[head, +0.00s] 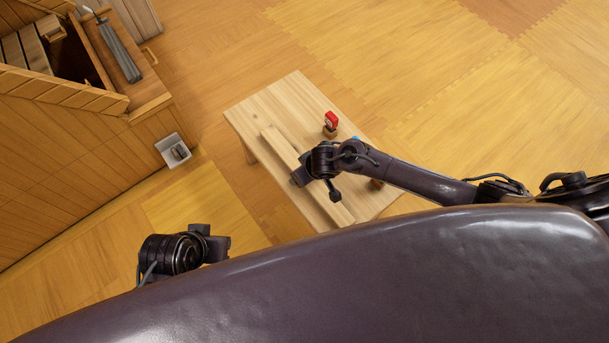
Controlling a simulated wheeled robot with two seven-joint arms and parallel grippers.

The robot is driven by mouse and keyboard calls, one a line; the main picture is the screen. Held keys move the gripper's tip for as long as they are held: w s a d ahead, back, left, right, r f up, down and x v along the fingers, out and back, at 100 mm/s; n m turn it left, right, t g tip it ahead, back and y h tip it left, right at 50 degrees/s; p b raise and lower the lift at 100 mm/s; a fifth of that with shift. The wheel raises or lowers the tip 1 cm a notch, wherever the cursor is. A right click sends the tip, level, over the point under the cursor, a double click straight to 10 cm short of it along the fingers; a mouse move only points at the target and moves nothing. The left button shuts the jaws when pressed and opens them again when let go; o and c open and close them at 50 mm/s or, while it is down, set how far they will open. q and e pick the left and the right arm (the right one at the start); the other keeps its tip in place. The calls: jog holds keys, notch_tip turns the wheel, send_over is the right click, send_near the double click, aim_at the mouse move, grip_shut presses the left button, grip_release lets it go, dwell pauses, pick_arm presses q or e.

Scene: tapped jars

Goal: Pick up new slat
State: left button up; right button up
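A long pale wooden slat (283,150) lies lengthwise on a low light-wood table (287,98) in the middle of the head view. My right gripper (318,183) is over the slat's middle and hides part of it. I cannot tell whether its fingers touch the slat or are shut on it. My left gripper (217,244) is at the lower left, away from the table, over the floor; its finger opening is not clear.
A red-topped object (331,121) stands on the table right of the slat. A wooden structure (60,150) with a slatted opening fills the left, with a grey bar (120,52) on its ledge. A small grey box (173,150) is at its side. Floor beyond the table is clear.

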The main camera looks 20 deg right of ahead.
jog(key=c, duration=1.1)
jog(key=shift+c, duration=0.7)
jog(key=shift+r, duration=0.2)
